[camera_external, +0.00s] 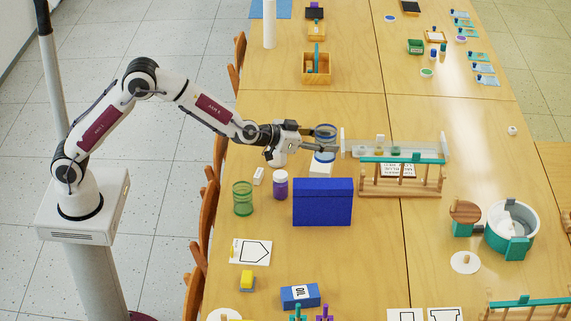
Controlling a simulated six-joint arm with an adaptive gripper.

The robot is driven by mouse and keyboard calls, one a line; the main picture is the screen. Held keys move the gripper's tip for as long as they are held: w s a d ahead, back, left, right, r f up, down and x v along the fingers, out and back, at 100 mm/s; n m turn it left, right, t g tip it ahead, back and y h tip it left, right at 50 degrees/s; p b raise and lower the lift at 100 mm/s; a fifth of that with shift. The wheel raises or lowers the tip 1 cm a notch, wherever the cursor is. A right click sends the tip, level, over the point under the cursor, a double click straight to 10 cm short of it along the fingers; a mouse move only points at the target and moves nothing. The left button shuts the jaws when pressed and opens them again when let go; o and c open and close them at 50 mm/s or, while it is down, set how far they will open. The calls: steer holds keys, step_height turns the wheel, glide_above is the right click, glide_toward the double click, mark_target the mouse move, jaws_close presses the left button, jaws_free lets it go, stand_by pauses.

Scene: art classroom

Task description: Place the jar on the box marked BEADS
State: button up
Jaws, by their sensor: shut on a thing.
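My gripper (328,140) reaches in from the left and is shut on a clear jar (324,157) with blue bands. The jar looks upright, and the fingers cover part of its side. A small white box (320,170) shows right below the jar, partly hidden by a large blue box (322,203) in front of it. I cannot tell whether the jar touches the white box. No BEADS marking is readable on any box in this view.
A purple jar with a white lid (280,186) and a green glass (242,198) stand left of the blue box. A clear rack (436,148) and a wooden rack with a green bar (400,194) stand close on the right.

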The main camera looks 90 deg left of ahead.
mark_target(316, 157)
steer(key=shift+a+r, duration=0.4)
steer(key=shift+r, duration=0.25)
steer(key=shift+d+f+h, duration=0.15)
steer(key=shift+d+h, duration=0.15)
steer(key=shift+d+f+m+h, duration=0.3)
steer(key=shift+f+m, duration=0.1)
steer(key=shift+f, duration=0.05)
steer(key=shift+f, duration=3.15)
steer(key=shift+f, duration=1.85)
steer(key=shift+f, duration=0.1)
